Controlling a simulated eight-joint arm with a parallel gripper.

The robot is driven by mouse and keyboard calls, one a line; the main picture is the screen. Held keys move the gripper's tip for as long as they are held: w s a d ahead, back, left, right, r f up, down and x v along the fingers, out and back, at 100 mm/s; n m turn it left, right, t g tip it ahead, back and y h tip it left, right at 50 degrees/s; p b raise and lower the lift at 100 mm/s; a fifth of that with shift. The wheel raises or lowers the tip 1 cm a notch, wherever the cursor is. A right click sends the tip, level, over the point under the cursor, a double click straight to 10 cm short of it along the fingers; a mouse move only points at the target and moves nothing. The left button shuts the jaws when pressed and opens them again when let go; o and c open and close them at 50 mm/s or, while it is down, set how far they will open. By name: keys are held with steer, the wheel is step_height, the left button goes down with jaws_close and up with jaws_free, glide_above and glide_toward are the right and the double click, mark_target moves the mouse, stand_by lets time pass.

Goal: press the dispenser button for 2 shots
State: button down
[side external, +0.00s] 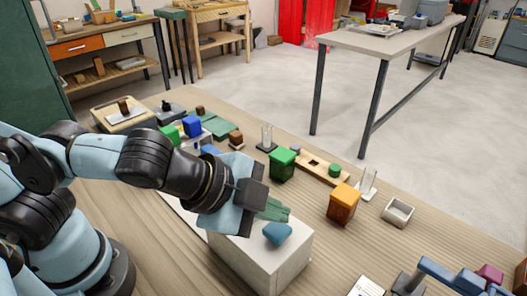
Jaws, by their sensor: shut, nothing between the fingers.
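A white box (262,262) stands on the wooden table at the front middle. A rounded teal piece (277,232) sits on its top; it looks like the dispenser button, but I cannot tell for sure. My gripper (274,209) is above the box, just behind the teal piece in the picture. Its green fingers look closed together, with nothing seen between them. I cannot tell whether the fingertips touch the box or the teal piece. The gripper body hides the back left part of the box top.
A green block (282,166) and an orange block (343,204) stand behind and right of the box. A blue jointed object (449,275) lies front right. Bare tabletop lies between.

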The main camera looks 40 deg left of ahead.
mark_target(272, 231)
steer(key=shift+r, duration=2.4)
steer(key=shift+r, duration=0.1)
stand_by(0.7)
step_height(272, 231, up, 4)
steer(key=shift+f, duration=0.2)
steer(key=shift+f, duration=0.1)
steer(key=shift+f, duration=4.3)
steer(key=shift+f, duration=0.1)
steer(key=shift+f, duration=0.35)
